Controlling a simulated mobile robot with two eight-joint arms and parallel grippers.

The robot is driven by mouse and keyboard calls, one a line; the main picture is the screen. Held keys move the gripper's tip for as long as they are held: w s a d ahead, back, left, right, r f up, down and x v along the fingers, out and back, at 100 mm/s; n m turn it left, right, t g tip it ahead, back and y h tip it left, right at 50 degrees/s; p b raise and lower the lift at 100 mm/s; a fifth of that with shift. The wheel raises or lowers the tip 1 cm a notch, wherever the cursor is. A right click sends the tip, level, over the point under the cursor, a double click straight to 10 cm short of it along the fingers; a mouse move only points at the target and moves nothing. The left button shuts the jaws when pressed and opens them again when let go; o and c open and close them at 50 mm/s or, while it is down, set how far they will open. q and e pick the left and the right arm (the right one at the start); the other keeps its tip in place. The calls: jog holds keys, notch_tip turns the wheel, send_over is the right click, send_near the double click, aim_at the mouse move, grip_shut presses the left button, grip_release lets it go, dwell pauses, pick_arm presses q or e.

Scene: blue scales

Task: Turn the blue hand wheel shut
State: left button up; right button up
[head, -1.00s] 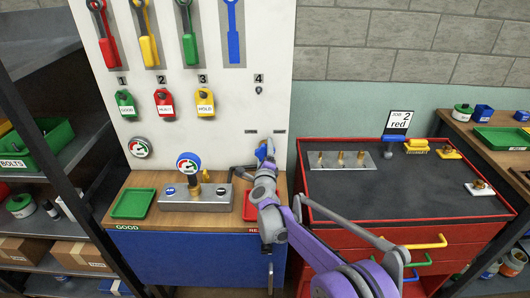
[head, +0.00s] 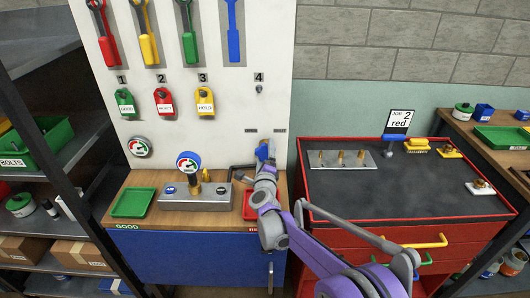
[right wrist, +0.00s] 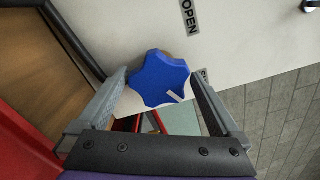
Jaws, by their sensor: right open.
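The blue hand wheel (right wrist: 160,80) has a lobed rim and a white mark on its lower right part, and sits on the white panel. In the head view the wheel (head: 263,150) is small and partly hidden by my right arm. My right gripper (right wrist: 157,88) is open, with one finger to the left of the wheel and one to the right. Gaps seem to show between fingers and wheel; contact cannot be told. An OPEN label (right wrist: 190,18) is on the panel above the wheel, and a second label is mostly hidden by the right finger. My left gripper is not in view.
Below the panel, a wooden bench (head: 150,182) holds a gauge block (head: 195,198), a green tray (head: 133,203) and a red tray (head: 250,206). A red tool cabinet (head: 405,223) stands at right. Keyed tags and wrenches hang on the panel's left and upper parts.

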jog(key=s, duration=0.9)
jog(key=shift+b, duration=0.35)
jog(key=shift+w, duration=0.1)
